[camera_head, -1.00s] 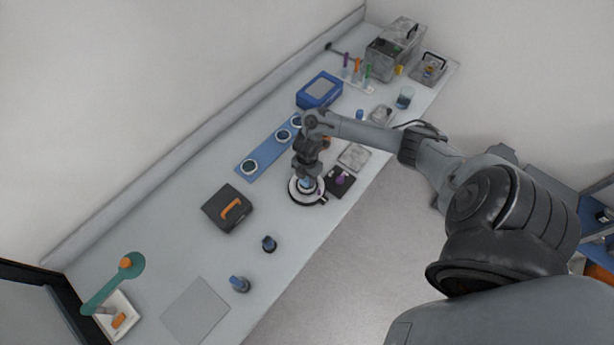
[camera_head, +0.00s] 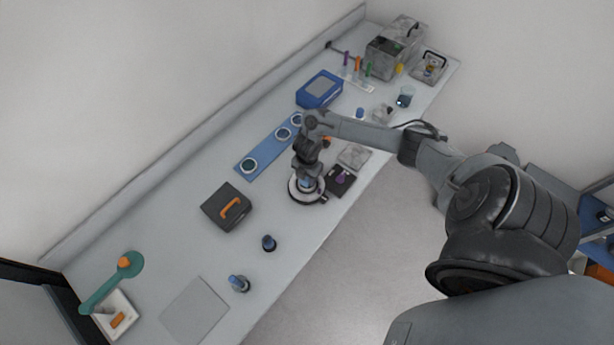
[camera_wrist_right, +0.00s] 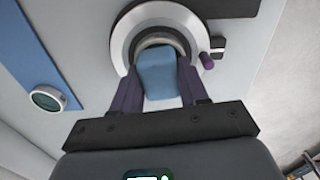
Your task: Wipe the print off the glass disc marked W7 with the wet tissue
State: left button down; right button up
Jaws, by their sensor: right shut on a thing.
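My right gripper (camera_head: 306,180) points down over a round white-rimmed holder (camera_head: 294,194) near the table's front edge. In the right wrist view its two purple fingers (camera_wrist_right: 158,82) are shut on a blue piece, seemingly the tissue (camera_wrist_right: 157,72). The tissue is over the dark centre of the holder (camera_wrist_right: 122,40); I cannot tell whether it touches. Any glass disc in there is mostly hidden, and no W7 mark is readable. My left gripper is not in view.
A black block with a purple knob (camera_head: 341,179) stands right beside the holder. A blue box (camera_head: 319,89) and a beaker (camera_head: 405,97) are farther back.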

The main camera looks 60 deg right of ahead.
jog(key=shift+d, duration=0.25)
jog(key=shift+d, duration=0.4)
jog(key=shift+a, duration=0.15)
jog(key=shift+a+p, duration=0.3)
jog(key=shift+a, duration=0.15)
jog(key=shift+a+f, duration=0.1)
jog(key=shift+a, duration=0.05)
jog(key=shift+a, duration=0.1)
jog(key=shift+a+p, duration=0.4)
jog(key=shift+a, duration=0.2)
jog(key=shift+d, duration=0.2)
